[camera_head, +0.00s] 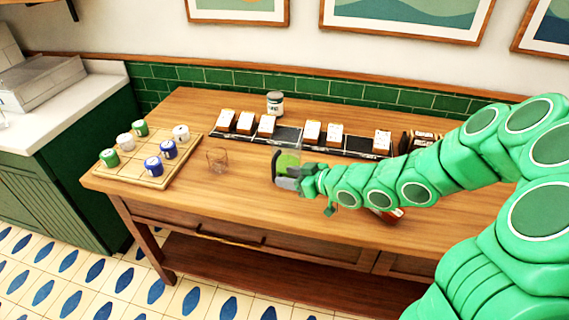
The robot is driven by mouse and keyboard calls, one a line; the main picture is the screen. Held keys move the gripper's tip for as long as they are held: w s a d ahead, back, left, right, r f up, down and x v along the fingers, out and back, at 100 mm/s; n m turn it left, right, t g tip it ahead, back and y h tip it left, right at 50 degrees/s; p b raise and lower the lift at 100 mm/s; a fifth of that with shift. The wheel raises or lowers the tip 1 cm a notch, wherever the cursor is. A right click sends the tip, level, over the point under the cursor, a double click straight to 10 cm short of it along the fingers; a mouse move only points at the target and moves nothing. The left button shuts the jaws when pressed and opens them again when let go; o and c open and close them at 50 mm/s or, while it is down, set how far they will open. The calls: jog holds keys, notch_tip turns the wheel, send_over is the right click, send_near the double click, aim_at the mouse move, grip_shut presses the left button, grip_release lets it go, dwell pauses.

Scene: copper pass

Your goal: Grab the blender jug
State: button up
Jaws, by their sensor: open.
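The blender jug appears to be the clear vessel with green contents (286,159) near the middle of the wooden table. It looks upright, and its lower part is hidden behind my gripper. My gripper (283,180) is open, at the end of my green arm reaching in from the right. It is right at the front of the jug; I cannot tell whether the fingers are around it or touching it.
A small clear glass (217,160) stands to the left. A wooden board (150,179) holds several cans. A dark rack (288,136) with several cards or packets runs along the back, with a lidded jar (275,104) behind it. A red item (390,214) lies partly under my arm.

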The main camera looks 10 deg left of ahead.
aim_at(275, 175)
jog(key=shift+x, duration=3.8)
jog(key=shift+s+a+r, duration=0.1)
jog(key=shift+r, duration=0.05)
jog(key=shift+c, duration=0.3)
grip_shut()
